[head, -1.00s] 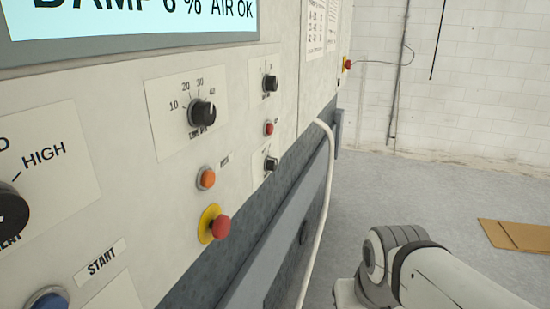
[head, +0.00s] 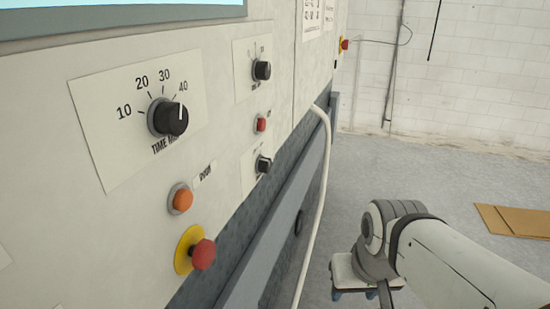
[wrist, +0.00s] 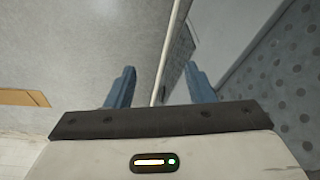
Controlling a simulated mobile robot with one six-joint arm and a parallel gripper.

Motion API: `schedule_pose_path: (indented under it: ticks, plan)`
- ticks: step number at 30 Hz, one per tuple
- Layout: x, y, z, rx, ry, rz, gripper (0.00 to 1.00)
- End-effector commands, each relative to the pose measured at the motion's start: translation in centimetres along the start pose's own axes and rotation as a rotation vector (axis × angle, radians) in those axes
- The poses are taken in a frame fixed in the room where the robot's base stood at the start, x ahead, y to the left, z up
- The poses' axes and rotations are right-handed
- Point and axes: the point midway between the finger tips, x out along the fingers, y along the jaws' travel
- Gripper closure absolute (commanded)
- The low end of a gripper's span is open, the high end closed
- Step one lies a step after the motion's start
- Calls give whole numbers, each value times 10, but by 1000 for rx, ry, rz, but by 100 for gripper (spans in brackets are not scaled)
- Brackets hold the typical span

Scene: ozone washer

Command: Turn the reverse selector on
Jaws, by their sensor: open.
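The washer's pale control panel (head: 110,235) fills the left of the head view. Two small black knobs sit on its far part: an upper one (head: 262,70) and a lower one (head: 263,165). Their labels are too small to read, so I cannot tell which is the reverse selector, nor its setting. My gripper (head: 352,294) hangs at the lower right of the head view, apart from the panel. In the wrist view my gripper (wrist: 160,70) shows its two blue fingers spread apart with nothing held; a white hose (wrist: 170,50) passes behind them.
A timer knob (head: 170,117), orange button (head: 180,199), small red button (head: 261,125) and red emergency stop (head: 202,254) share the panel. A grey rail (head: 300,180) and white hose (head: 322,200) run along the machine. Cardboard (head: 515,220) lies on otherwise clear floor.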

Motion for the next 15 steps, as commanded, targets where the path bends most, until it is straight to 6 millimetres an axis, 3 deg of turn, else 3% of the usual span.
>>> schedule_pose_path:
  ticks: [4,8,12,15]
  plan:
    - [6,-20,-2,-3,-86,-147,48]
    - [3,-54,-17,-38,-136,-415,48]
    - [-16,-86,-56,-88,-60,-752,48]
    - [-35,-96,-93,-122,84,-969,48]
